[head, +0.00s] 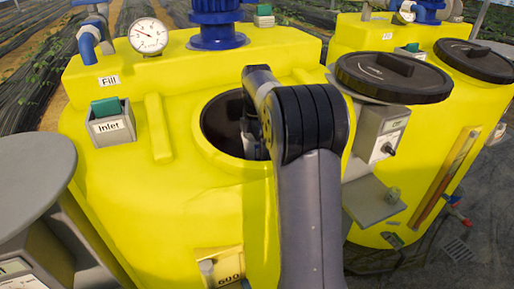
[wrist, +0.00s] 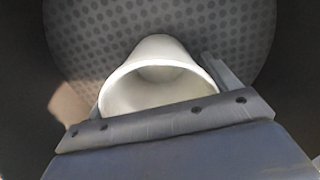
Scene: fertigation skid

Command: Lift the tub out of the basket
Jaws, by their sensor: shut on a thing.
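The white tub (wrist: 165,50) is in the middle of the wrist view, its wide round mouth facing the camera. My gripper (wrist: 152,82) is shut on it, with one finger at each side of the tub. Behind the tub is the grey basket (wrist: 90,35), its surface dotted with darker round holes. I cannot tell whether the tub touches the basket. In the head view my arm bends down into the dark round opening (head: 222,120) of the yellow tank, and gripper, tub and basket are hidden there.
The tank's raised yellow rim (head: 205,150) surrounds my arm closely. A black lid (head: 392,78) stands open just right of it, above a grey box (head: 380,130). A blue motor (head: 218,25) and a gauge (head: 150,36) stand behind. An Inlet box (head: 110,125) is at left.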

